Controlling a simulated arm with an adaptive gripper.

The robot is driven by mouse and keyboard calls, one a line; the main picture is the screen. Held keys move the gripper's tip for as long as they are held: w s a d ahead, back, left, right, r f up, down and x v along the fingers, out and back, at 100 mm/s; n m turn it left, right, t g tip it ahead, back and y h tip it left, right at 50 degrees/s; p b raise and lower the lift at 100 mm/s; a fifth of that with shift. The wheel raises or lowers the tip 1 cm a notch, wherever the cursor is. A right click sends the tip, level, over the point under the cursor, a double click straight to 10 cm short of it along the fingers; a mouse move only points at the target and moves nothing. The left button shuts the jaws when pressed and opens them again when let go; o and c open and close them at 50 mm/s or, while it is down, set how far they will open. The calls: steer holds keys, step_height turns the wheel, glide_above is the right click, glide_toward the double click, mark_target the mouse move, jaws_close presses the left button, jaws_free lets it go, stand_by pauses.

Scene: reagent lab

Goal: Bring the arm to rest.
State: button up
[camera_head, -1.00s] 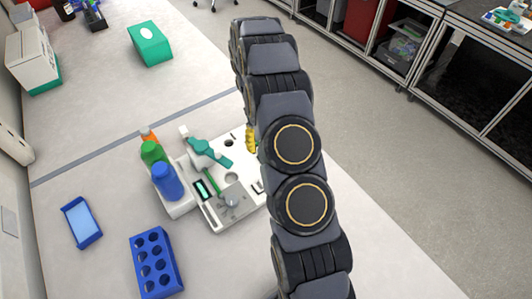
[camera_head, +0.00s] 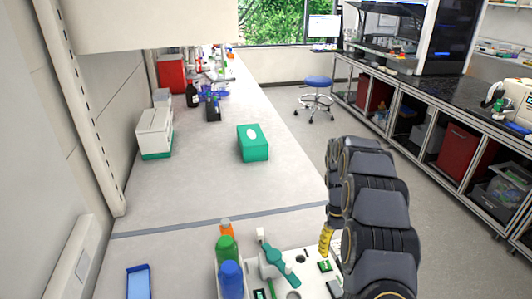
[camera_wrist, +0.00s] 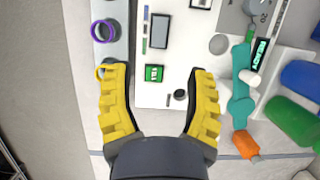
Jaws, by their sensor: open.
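My arm (camera_head: 378,210) stands at the right of the head view, over the near edge of the bench. My gripper (camera_wrist: 158,73) is open and empty in the wrist view, its yellow fingers spread above a white instrument board (camera_wrist: 180,50). One yellow finger also shows beside the arm in the head view (camera_head: 325,241). Nothing is between the fingers except the board and bench below.
A blue tray (camera_head: 138,282) is at lower left. A teal box (camera_head: 252,143) and white device (camera_head: 155,132) stand farther back. Bench between them is clear.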

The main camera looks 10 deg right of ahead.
steer(key=s+a+r+t, duration=0.1)
steer(key=s+a+r, duration=1.1)
steer(key=r, duration=0.3)
steer(key=s+a, duration=0.3)
steer(key=s, duration=0.5)
steer(key=s+a+r+t, duration=0.1)
steer(key=s+a, duration=0.2)
steer(key=s, duration=0.5)
steer(key=shift+s+r, duration=0.25)
steer(key=shift+s, duration=0.05)
steer(key=shift+a, duration=0.1)
